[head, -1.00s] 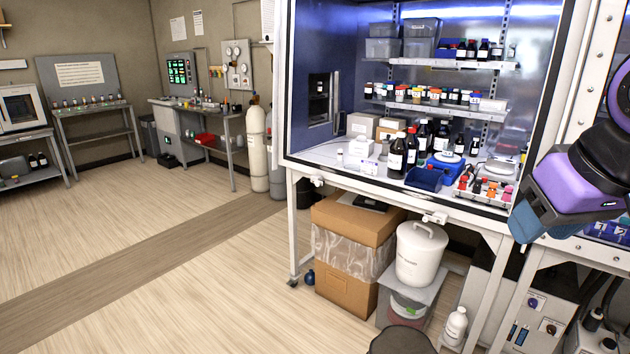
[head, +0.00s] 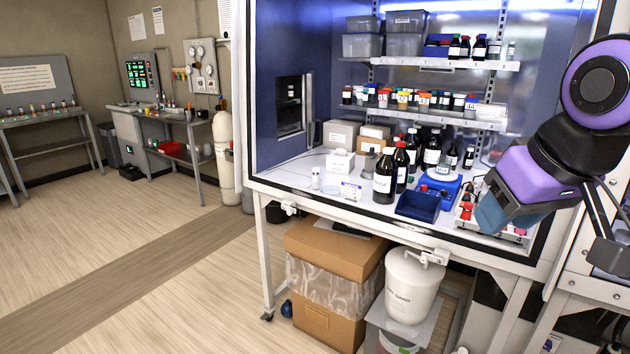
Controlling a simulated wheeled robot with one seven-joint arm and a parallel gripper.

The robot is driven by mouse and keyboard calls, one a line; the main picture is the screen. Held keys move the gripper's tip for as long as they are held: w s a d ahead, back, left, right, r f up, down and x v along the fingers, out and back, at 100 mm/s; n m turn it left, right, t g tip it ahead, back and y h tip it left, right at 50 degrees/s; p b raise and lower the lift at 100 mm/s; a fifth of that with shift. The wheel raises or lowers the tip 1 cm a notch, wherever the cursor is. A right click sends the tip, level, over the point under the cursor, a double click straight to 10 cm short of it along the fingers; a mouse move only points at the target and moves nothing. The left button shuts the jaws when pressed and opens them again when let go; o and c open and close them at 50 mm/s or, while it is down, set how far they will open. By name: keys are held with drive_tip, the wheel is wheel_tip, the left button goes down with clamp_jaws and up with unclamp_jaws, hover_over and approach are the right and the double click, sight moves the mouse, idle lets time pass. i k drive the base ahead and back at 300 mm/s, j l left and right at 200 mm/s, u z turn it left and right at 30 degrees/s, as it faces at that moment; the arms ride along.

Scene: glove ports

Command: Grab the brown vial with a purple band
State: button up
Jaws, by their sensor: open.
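I cannot make out a purple band on any vial at this distance. Small brown vials with mixed caps (head: 402,99) stand in a row on the middle shelf of the open cabinet. Several darker bottles (head: 466,47) stand on the upper shelf. A low rack (head: 520,235) on the cabinet floor holds small items with red tops, partly hidden behind my arm. My purple and black arm links reach in from the right, in front of the cabinet's right side. I see no clear pair of fingertips, and nothing held shows.
A large dark bottle (head: 385,176), a blue bin (head: 418,206) and a blue scale (head: 441,183) crowd the cabinet floor. Below are a cardboard box (head: 326,253) and a white bucket (head: 412,286). Open floor (head: 120,270) lies to the left.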

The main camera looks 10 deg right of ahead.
sight(315, 175)
drive_tip(key=j+z, duration=0.15)
drive_tip(key=j, duration=0.8)
drive_tip(key=k+j+z, duration=0.1)
drive_tip(key=j, duration=0.85)
drive_tip(key=i+j+z, duration=0.1)
drive_tip(key=i+j, duration=0.2)
drive_tip(key=i+j+z, duration=0.15)
drive_tip(key=j, duration=0.3)
drive_tip(key=i+j+z, duration=0.1)
drive_tip(key=i+j, duration=0.25)
drive_tip(key=i+j+z, duration=0.1)
drive_tip(key=j, duration=0.45)
drive_tip(key=i+j+z, duration=0.1)
drive_tip(key=i, duration=0.4)
drive_tip(key=i+j+z, duration=0.1)
drive_tip(key=i, duration=0.35)
drive_tip(key=i+j, duration=0.2)
drive_tip(key=i, duration=0.3)
drive_tip(key=z, duration=0.05)
